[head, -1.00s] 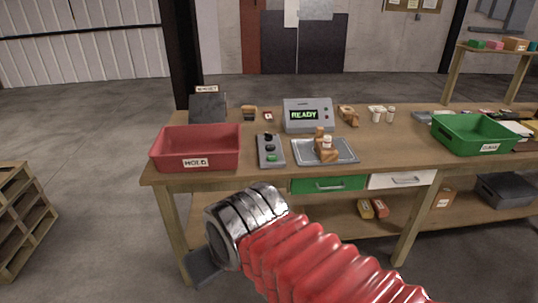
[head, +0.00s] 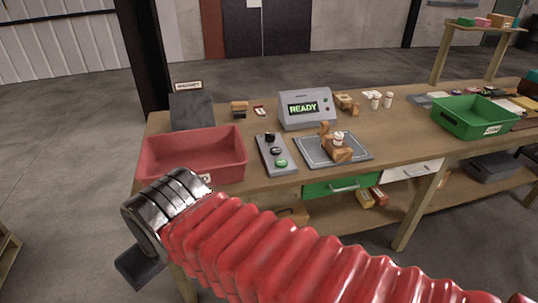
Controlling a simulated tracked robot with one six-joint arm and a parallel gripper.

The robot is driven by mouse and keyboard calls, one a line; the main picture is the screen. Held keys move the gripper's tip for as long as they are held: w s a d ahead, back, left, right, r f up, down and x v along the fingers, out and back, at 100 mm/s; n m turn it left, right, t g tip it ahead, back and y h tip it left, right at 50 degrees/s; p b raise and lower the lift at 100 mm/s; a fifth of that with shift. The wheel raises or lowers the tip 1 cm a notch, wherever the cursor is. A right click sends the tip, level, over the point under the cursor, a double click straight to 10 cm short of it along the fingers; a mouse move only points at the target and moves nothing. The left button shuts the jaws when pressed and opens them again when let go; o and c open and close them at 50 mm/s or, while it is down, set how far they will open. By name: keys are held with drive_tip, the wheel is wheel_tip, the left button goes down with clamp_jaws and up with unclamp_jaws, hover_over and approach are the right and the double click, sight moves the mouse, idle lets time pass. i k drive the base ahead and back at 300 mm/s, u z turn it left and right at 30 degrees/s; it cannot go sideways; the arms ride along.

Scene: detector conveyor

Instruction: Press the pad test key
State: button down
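A grey key panel (head: 277,154) lies on the bench between the red bin and the metal tray. It bears a black key (head: 270,137) at the back, a dark one (head: 276,151) in the middle and a green one (head: 281,163) at the front. I cannot read any labels on it. A detector (head: 307,109) behind it shows READY in green. My gripper (head: 140,268) is at the lower left, in front of the bench and left of the panel. Only a dark part of it shows past the metal wrist, so its opening cannot be made out.
A red bin (head: 191,156) stands left of the panel, partly behind my wrist. A metal tray (head: 360,157) holding a brown object (head: 335,145) and a small white bottle lies to its right. A dark slanted box (head: 191,110) stands at the back left; a green bin (head: 478,118) is at the right.

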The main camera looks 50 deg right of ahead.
sight(280, 163)
drive_tip(key=z, duration=0.3)
drive_tip(key=i, duration=0.6)
drive_tip(key=z, duration=0.7)
drive_tip(key=i, duration=0.45)
drive_tip(key=z, duration=0.4)
